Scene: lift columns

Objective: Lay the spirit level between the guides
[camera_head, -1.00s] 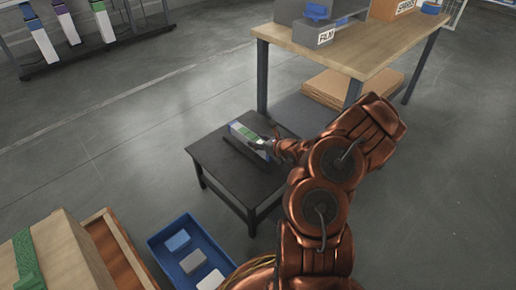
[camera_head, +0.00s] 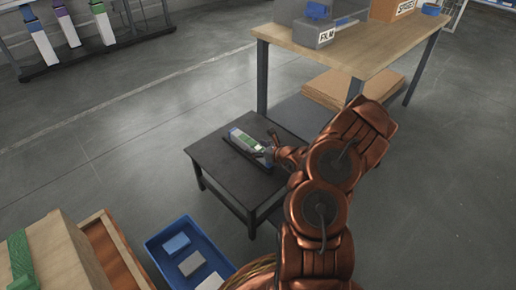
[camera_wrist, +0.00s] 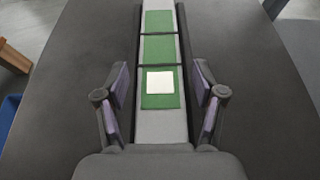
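The spirit level (camera_head: 243,138) is a long grey bar with green panels and one white square. It lies lengthwise on the small dark table (camera_head: 215,165), between two low black guides (camera_wrist: 190,66). In the wrist view the level (camera_wrist: 160,20) runs straight up the picture, with a dark guide strip along each side. My gripper (camera_wrist: 162,82) is open over the level's near part. One purple-padded finger stands on each side, with a visible gap to the bar. In the head view my gripper (camera_head: 268,153) is at the level's right end. The level's near end is hidden under my gripper.
A blue bin (camera_head: 160,254) with several blocks stands on the floor at the lower left, beside a wooden crate (camera_head: 112,250). A taller wooden bench (camera_head: 370,50) with boxes stands behind the table. The table top around the guides is clear.

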